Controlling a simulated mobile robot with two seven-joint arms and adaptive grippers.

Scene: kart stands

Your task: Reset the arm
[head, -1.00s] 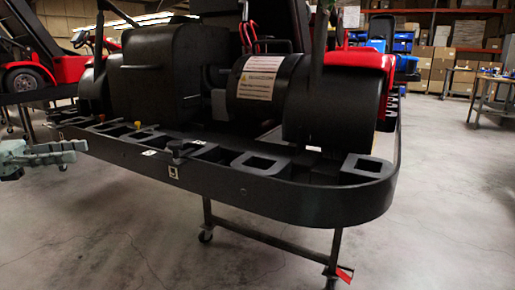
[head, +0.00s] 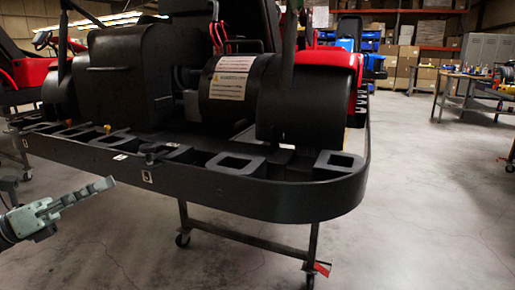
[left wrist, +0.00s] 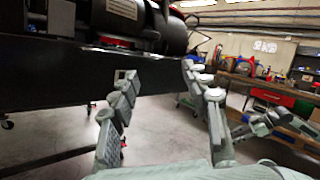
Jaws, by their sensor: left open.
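My left gripper (head: 108,186) is at the lower left of the head view, in front of the kart's black bumper (head: 255,196) and below its top edge. In the left wrist view its two fingers stand apart with nothing between them (left wrist: 158,72), and the bumper (left wrist: 50,78) is beyond them. What looks like my right gripper (left wrist: 258,124) shows at the right of the left wrist view. Its jaw opening is unclear, and it is not in the head view.
The black kart (head: 135,75) sits on a wheeled metal stand (head: 245,240) with a red tag. A workbench (head: 470,85) stands at the back right, and shelves with boxes (head: 400,60) line the back. The floor (head: 430,210) at right is clear.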

